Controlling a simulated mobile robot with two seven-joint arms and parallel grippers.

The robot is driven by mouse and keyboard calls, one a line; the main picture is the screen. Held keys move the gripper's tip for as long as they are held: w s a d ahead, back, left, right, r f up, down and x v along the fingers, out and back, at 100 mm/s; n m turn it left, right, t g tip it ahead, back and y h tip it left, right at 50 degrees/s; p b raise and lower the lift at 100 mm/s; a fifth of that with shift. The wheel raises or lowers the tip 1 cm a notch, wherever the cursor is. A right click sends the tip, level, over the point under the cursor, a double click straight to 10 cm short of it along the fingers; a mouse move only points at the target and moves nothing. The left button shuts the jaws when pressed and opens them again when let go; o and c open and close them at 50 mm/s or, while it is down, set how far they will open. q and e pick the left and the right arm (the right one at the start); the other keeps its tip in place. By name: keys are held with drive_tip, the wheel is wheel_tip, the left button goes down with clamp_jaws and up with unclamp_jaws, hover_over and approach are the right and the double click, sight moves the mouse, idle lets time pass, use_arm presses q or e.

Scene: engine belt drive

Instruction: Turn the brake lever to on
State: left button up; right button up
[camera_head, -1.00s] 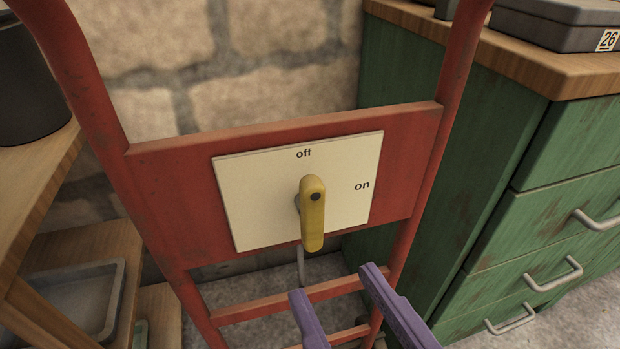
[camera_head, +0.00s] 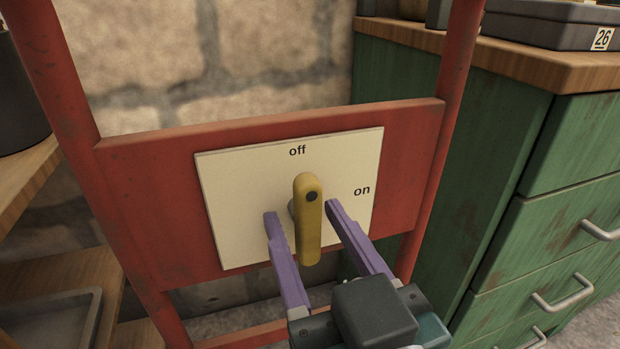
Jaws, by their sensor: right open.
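The yellow brake lever (camera_head: 309,232) is mounted on a cream plate (camera_head: 236,200) in the middle of the head view. The plate reads "off" at the top and "on" at the right. The lever's pivot end is near the plate's middle and its long part hangs straight down. My right gripper (camera_head: 299,212) is open, with one purple finger left of the lever and the other right of it. I see gaps between the fingers and the lever. My left gripper is not in view.
The plate is fixed to a red metal frame (camera_head: 140,175) with upright posts on both sides. A green drawer cabinet (camera_head: 440,150) with a wooden top stands close on the right. Wooden shelving (camera_head: 60,275) with a grey tray (camera_head: 55,318) is on the left. A stone wall is behind.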

clamp_jaws()
idle(0.4)
